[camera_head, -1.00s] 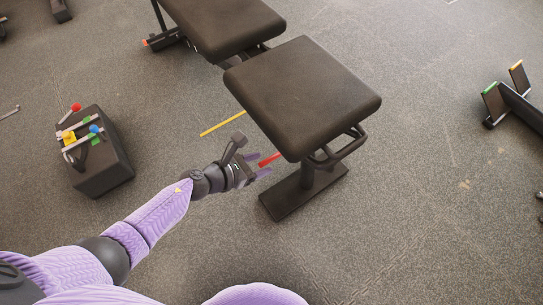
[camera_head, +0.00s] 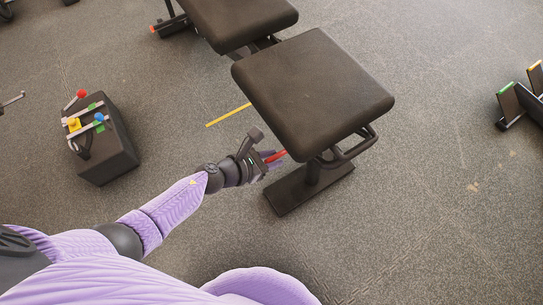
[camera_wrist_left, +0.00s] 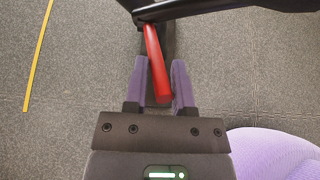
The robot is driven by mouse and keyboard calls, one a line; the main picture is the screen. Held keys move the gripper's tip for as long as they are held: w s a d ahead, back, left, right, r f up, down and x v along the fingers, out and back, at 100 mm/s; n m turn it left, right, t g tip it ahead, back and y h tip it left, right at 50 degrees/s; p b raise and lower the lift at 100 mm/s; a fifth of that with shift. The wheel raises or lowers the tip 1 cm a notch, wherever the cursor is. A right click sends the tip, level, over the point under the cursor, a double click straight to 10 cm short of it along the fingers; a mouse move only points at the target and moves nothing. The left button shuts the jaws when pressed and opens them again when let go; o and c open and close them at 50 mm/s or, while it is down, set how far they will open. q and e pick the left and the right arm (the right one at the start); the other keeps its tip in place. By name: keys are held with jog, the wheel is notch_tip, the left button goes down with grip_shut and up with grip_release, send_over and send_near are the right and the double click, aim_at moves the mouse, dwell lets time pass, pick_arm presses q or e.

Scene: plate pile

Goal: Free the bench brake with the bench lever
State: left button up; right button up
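The bench (camera_head: 313,90) has a dark padded seat on a dark post and foot. The red bench lever (camera_head: 277,156) sticks out from under the seat's near left side. My left gripper (camera_head: 272,160) is at the lever, with its fingers open. In the left wrist view the red lever (camera_wrist_left: 155,62) reaches down between the two purple fingers (camera_wrist_left: 158,85), with a gap to the left finger and its free end close to the right finger. Contact with the right finger cannot be told. The brake itself is not clearly seen. My right gripper is not in view.
A yellow line (camera_head: 228,115) lies on the floor left of the bench; it also shows in the left wrist view (camera_wrist_left: 38,55). A dark box (camera_head: 103,150) with coloured knobs stands at the left. A rack (camera_head: 520,105) stands at the far right. Open floor lies between.

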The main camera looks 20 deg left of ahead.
aim_at(278, 157)
pick_arm(q)
grip_shut()
jog(key=shift+d, duration=0.1)
jog(key=shift+w+d+r+p, duration=0.3)
jog(key=shift+r+p, duration=0.15)
jog(key=shift+r, duration=0.2)
jog(key=shift+w+d+r+p, duration=0.2)
jog(key=shift+w+r+p, duration=0.1)
jog(key=shift+r+p, duration=0.25)
jog(key=shift+d, duration=0.1)
jog(key=shift+w+r, duration=0.1)
jog(key=shift+d+r, duration=0.1)
jog(key=shift+w+r, duration=0.15)
jog(key=shift+w, duration=0.05)
